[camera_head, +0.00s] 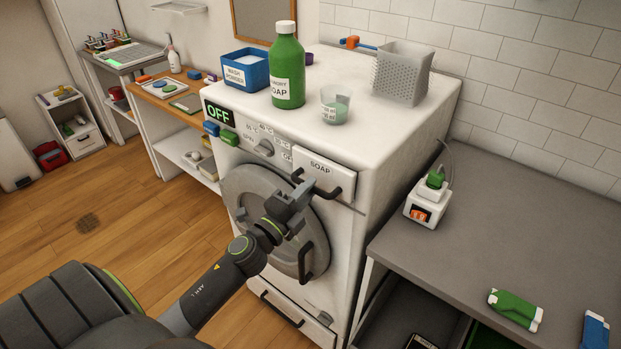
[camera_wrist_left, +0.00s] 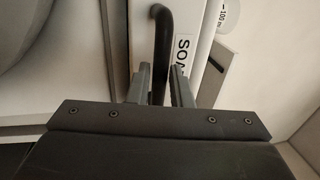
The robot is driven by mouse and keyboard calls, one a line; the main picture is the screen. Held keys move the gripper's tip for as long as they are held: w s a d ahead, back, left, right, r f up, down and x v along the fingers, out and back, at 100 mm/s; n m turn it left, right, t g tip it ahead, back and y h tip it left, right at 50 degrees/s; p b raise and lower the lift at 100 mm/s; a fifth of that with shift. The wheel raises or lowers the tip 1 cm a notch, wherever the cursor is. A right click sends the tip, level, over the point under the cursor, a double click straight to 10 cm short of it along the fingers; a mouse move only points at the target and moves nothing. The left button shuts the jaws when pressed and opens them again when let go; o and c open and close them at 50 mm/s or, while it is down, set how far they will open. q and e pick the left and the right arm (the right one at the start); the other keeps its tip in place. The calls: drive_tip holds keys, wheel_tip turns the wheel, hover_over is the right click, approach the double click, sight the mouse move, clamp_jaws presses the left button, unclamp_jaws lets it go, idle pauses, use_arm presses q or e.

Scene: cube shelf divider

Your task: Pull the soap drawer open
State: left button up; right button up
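The soap drawer (camera_head: 325,172) is a white front marked SOAP at the upper right of the white washing machine's face; I cannot tell whether it stands slightly out. Its dark bar handle (camera_head: 327,193) also shows in the left wrist view (camera_wrist_left: 162,35). My left gripper (camera_head: 299,190) is at the left part of this handle. In the left wrist view its two fingers (camera_wrist_left: 160,78) stand close on either side of the bar, with little gap, and appear shut on it. The drawer's label (camera_wrist_left: 187,50) is just right of the fingers. My right gripper is out of view.
The washing machine (camera_head: 385,125) carries a green soap bottle (camera_head: 287,75), a measuring cup (camera_head: 335,105), a blue powder box (camera_head: 245,72) and a grey basket (camera_head: 402,75). The round door (camera_head: 240,200) is below the drawer. A grey counter (camera_head: 500,215) stands right.

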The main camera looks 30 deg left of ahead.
use_arm(q)
drive_tip(key=shift+w+r, duration=0.1)
drive_tip(key=shift+w, duration=0.55)
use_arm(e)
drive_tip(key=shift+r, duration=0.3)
use_arm(q)
clamp_jaws()
drive_tip(key=shift+s, duration=0.1)
